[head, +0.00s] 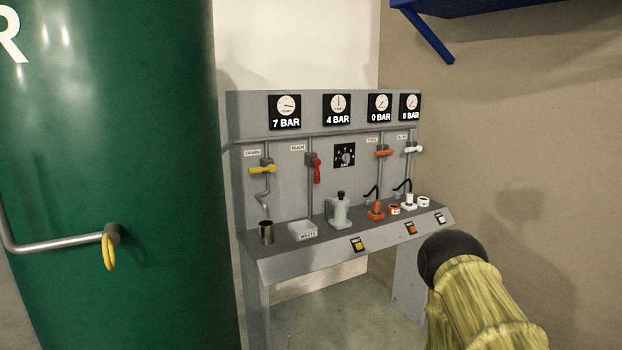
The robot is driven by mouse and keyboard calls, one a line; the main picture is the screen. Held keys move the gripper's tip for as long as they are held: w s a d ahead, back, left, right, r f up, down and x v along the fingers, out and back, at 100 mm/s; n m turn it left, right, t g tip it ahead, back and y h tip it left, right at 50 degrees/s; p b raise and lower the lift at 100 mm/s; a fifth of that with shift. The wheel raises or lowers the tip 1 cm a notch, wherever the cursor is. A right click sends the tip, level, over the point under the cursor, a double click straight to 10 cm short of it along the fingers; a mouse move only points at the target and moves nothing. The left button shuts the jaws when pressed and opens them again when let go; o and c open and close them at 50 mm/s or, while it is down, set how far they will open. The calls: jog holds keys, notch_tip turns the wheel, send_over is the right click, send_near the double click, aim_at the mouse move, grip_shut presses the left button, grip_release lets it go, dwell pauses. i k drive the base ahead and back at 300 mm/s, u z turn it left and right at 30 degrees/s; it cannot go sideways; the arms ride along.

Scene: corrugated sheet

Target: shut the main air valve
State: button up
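The main air valve has a red lever (317,170) on a vertical pipe on the grey panel, beside a small label that seems to read MAIN. The lever hangs down, roughly in line with its pipe. Part of my arm, with a yellow-green cover and a dark rounded end, shows at the lower right, in front of the bench's right side. My gripper's fingers are not visible. The gauges above read 7 BAR (285,111), 4 BAR (337,109) and 0 BAR on the two at right.
A yellow lever (262,170) is left of the red one; an orange lever (383,153) and white lever (413,149) are right. A green tank (110,150) fills the left.

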aim_at(317, 162)
jog(key=u, duration=0.35)
jog(key=i, duration=1)
jog(key=u, duration=0.1)
